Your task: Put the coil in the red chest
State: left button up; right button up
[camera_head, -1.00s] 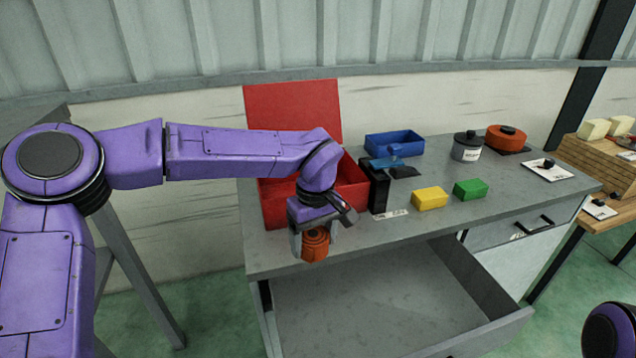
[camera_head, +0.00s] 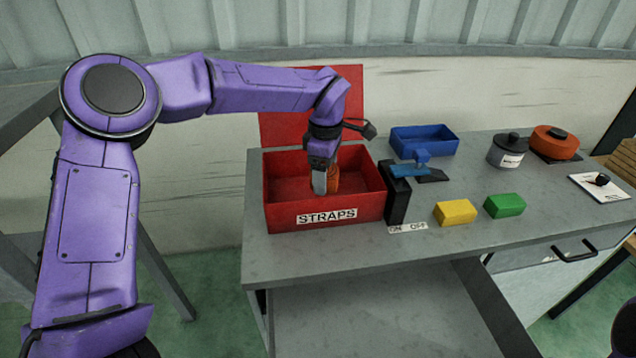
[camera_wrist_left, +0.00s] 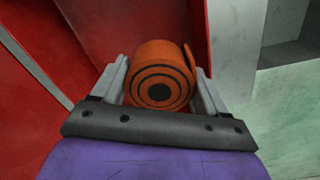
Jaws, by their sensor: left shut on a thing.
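The red chest (camera_head: 285,218), labelled STRAPS, stands with its lid up at the left end of the grey bench. The coil (camera_wrist_left: 158,76) is an orange rolled strap, seen end-on in the left wrist view. My left gripper (camera_head: 328,184) is shut on the coil and points down into the open chest. In the head view the orange coil (camera_head: 335,180) shows beside the finger, partly hidden by it, within the chest's opening. I cannot tell whether it touches the chest floor. My right gripper is out of view.
Yellow (camera_head: 455,212) and green (camera_head: 505,205) blocks, a blue bin (camera_head: 425,141), a grey pot (camera_head: 508,151) and an orange round object (camera_head: 555,142) are further right. A drawer (camera_head: 400,315) is open below.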

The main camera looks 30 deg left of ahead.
pick_arm(q)
jog(key=w+f, duration=0.1)
jog(key=w+a+f, duration=0.1)
jog(key=f, duration=0.1)
jog(key=w+a+f, duration=0.1)
jog(key=w+f, duration=0.1)
jog(key=shift+w+a+p, duration=0.1)
jog(key=shift+a+p, duration=0.15)
jog(key=shift+p, duration=0.1)
jog(key=shift+s+a+f, duration=0.1)
jog(key=shift+s+f, duration=0.2)
jog(key=shift+f, duration=0.2)
jog(key=shift+s+a+f, duration=0.1)
jog(key=shift+s+f, duration=0.15)
jog(key=shift+f, duration=0.6)
jog(key=shift+w+f, duration=0.3)
jog(key=o, duration=1.1)
jog(key=shift+s, duration=0.1)
jog(key=shift+o, duration=0.3)
jog(key=shift+s+r, duration=0.15)
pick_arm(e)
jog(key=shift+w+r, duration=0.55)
pick_arm(q)
jog(key=shift+r, duration=0.1)
notch_tip(320, 180, up, 12)
jog(key=shift+b, duration=0.3)
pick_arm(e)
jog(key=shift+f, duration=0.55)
